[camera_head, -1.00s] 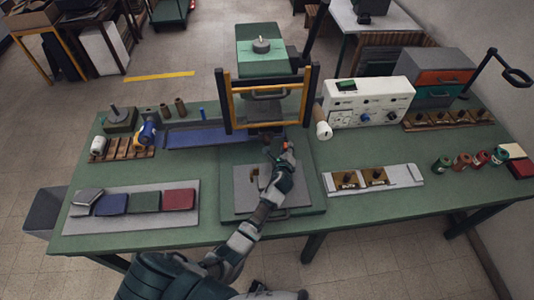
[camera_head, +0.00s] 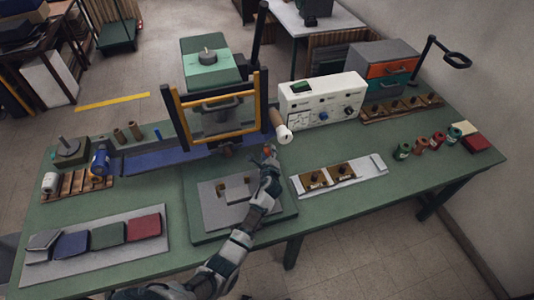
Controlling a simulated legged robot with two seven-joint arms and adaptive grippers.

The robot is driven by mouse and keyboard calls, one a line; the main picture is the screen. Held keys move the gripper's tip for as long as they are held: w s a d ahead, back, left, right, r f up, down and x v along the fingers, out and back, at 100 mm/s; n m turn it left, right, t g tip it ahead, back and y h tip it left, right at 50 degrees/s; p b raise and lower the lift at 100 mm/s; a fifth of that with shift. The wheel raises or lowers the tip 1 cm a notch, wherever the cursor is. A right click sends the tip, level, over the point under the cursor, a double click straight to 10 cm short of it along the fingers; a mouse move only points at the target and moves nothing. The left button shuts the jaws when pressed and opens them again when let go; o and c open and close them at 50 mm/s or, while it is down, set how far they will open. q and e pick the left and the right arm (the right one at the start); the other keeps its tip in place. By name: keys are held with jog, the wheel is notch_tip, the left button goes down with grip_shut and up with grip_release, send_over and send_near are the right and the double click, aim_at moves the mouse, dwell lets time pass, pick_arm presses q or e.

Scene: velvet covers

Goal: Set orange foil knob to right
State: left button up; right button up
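A white control box (camera_head: 322,100) with dark blue knobs (camera_head: 349,111) and a small green display stands at the back of the bench. I cannot make out an orange knob on its front; the knobs are too small to tell how they are turned. The fingers are too small to tell open from shut. My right gripper is not in view.
The press with a yellow-and-black frame (camera_head: 262,105) stands close left of my gripper. A white roll (camera_head: 284,135) sticks out between gripper and box. A tray with brown stamps (camera_head: 340,175) lies to the right, and several foil spools (camera_head: 421,145) stand farther right.

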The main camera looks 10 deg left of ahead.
pick_arm(q)
jog(key=shift+w+d, duration=0.15)
jog(key=shift+d, duration=0.1)
jog(key=shift+s+d+r, duration=0.15)
jog(key=shift+s, duration=0.05)
jog(key=v, duration=1.1)
jog(key=shift+s+d, duration=0.25)
jog(key=shift+d, duration=0.05)
jog(key=shift+a, duration=0.2)
jog(key=shift+f, duration=0.2)
